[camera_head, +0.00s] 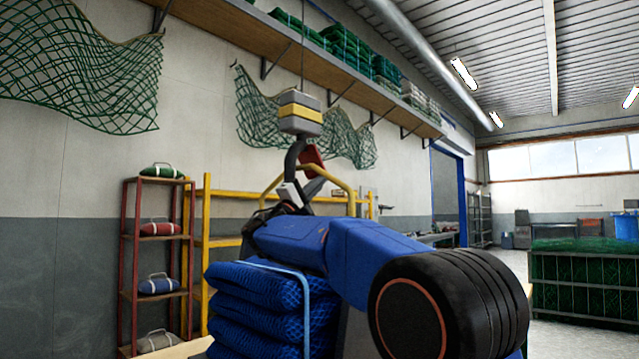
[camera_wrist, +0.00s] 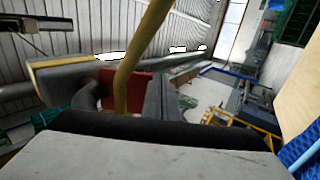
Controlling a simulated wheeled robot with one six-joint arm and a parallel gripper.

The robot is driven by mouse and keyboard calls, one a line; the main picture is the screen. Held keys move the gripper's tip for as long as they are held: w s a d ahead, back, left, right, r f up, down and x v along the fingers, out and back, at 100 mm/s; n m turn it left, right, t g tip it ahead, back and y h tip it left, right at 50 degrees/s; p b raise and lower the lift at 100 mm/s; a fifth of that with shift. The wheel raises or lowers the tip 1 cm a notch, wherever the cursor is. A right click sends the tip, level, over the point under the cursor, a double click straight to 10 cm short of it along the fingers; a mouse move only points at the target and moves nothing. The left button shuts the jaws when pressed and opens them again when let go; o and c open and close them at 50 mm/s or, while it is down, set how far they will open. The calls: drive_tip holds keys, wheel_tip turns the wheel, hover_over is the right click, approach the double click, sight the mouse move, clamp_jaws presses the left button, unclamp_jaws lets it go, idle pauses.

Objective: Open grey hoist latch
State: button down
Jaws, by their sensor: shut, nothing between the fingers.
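The hoist block (camera_head: 301,113), grey with a yellow band, hangs on a cable in the middle of the head view. Below it is a dark curved hook (camera_head: 293,158) with a red latch plate (camera_head: 313,158) on its right side. In the wrist view the block (camera_wrist: 62,82) is at left, the hook (camera_wrist: 92,93) beside it, and the red plate (camera_wrist: 134,84) partly behind a yellow bar (camera_wrist: 137,55). My gripper (camera_head: 289,190) is shut and empty, just below the hook. Its fingers (camera_wrist: 162,95) appear close right of the red plate; contact cannot be told.
Blue folded nets (camera_head: 265,300) are stacked below my arm. A red rack (camera_head: 128,265) with coloured bags stands at left. A green net crate (camera_head: 580,282) is at right; open floor lies beyond.

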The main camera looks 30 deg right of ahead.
drive_tip(key=v, duration=1.2)
drive_tip(key=s+a+r+g+y, duration=0.1)
drive_tip(key=s+a+r+y, duration=0.1)
drive_tip(key=a, duration=0.4)
drive_tip(key=shift+s+r+y, duration=0.3)
drive_tip(key=shift+r+y, duration=0.1)
drive_tip(key=shift+r, duration=0.1)
drive_tip(key=shift+d, duration=0.1)
approach(313, 177)
drive_tip(key=s+d+r, duration=0.3)
drive_tip(key=s+d, duration=0.1)
drive_tip(key=d, duration=0.1)
drive_tip(key=shift+w+d+f, duration=0.1)
drive_tip(key=shift+w+f, duration=0.1)
drive_tip(key=shift+f, duration=0.05)
